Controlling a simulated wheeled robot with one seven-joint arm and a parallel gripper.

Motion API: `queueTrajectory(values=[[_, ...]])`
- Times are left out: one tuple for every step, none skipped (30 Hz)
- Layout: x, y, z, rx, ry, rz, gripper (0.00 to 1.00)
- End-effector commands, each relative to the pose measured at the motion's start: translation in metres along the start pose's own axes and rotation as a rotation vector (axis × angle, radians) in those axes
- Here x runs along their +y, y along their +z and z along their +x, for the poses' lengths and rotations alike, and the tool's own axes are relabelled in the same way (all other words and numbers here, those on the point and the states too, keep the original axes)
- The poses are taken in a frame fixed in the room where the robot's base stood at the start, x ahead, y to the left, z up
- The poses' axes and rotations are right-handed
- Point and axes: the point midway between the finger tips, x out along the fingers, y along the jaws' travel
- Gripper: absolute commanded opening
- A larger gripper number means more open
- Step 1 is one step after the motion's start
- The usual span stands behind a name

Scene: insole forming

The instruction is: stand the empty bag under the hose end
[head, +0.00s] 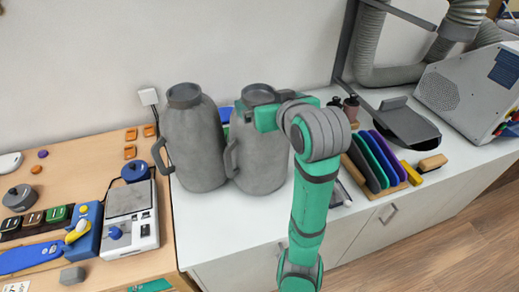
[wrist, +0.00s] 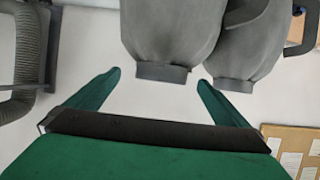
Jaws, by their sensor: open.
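Two grey bags with side handles and narrow collared necks stand upright side by side on the white counter: a left bag (head: 193,145) and a right bag (head: 258,160). I cannot tell which is empty. My gripper (head: 262,114) is open at the neck of the right bag in the head view. In the wrist view, which looks upside down, my gripper's fingertips (wrist: 159,78) are spread on either side of that bag's collar (wrist: 162,73); contact cannot be told. A ribbed grey hose (head: 400,74) runs at the back right; I cannot make out its end clearly.
Right of my arm are a rack of coloured upright plates (head: 377,160), a dark pan-like tray (head: 405,122), small dark bottles (head: 350,106) and a perforated grey machine (head: 468,92). A wooden bench (head: 75,165) with a scale (head: 130,215) adjoins on the left.

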Motion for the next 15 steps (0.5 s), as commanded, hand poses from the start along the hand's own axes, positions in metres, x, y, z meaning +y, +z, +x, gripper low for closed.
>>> queueTrajectory(values=[[0.000, 0.001, 0.005, -0.002, -0.001, 0.000, 1.00], [0.000, 0.001, 0.008, -0.002, -0.001, 0.000, 1.00], [0.000, 0.001, 0.010, -0.001, -0.001, 0.000, 1.00], [0.000, 0.000, 0.011, -0.001, 0.000, 0.000, 1.00], [0.000, 0.001, 0.012, 0.000, 0.000, -0.001, 1.00], [0.000, 0.001, 0.015, -0.001, 0.000, -0.001, 1.00], [-0.001, 0.001, 0.017, -0.002, 0.000, -0.001, 1.00], [-0.001, 0.002, 0.020, -0.002, 0.000, 0.000, 1.00], [-0.001, 0.003, 0.025, -0.003, 0.000, 0.000, 1.00], [-0.002, 0.004, 0.030, -0.004, -0.001, 0.000, 1.00], [-0.003, 0.004, 0.034, -0.004, -0.002, 0.000, 1.00], [-0.004, 0.005, 0.040, -0.003, -0.002, 0.000, 1.00], [-0.004, 0.006, 0.045, -0.004, -0.002, 0.000, 1.00], [-0.004, 0.005, 0.049, -0.003, -0.001, 0.000, 1.00], [-0.003, 0.004, 0.053, -0.002, -0.001, 0.000, 1.00]])
